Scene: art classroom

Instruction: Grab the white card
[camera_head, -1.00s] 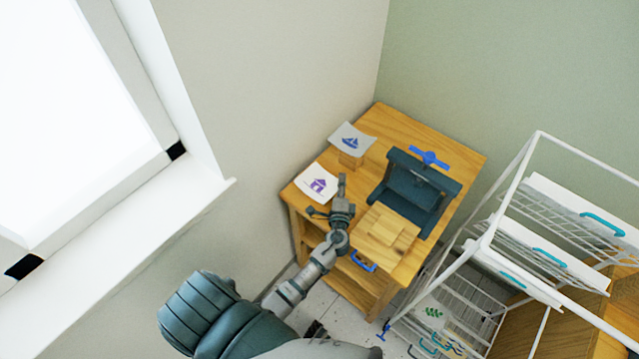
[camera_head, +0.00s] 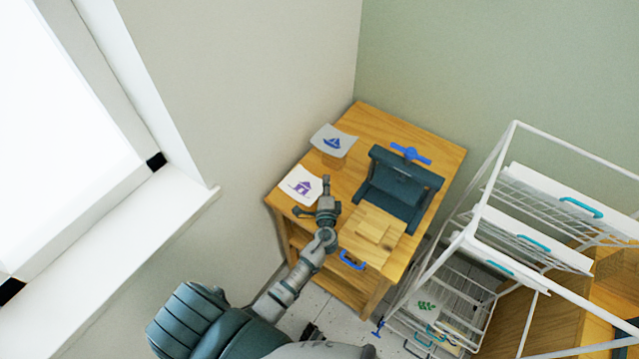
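A white card with a purple house print (camera_head: 301,184) lies at the left edge of a wooden table. A second white card with a blue sailboat print (camera_head: 333,140) rests on a small wooden block farther back. My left gripper (camera_head: 311,197) is at the near right side of the house card. Its two fingers are spread apart, one pointing toward the back and one toward the left, with nothing seen held between them. Whether a finger touches the card cannot be told. My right gripper is not in view.
A dark press with a blue handle (camera_head: 398,184) and a wooden board (camera_head: 370,234) take up the table (camera_head: 378,123)'s middle and right. A white wire rack (camera_head: 471,222) stands at the right. A wall and window ledge (camera_head: 120,262) are at the left.

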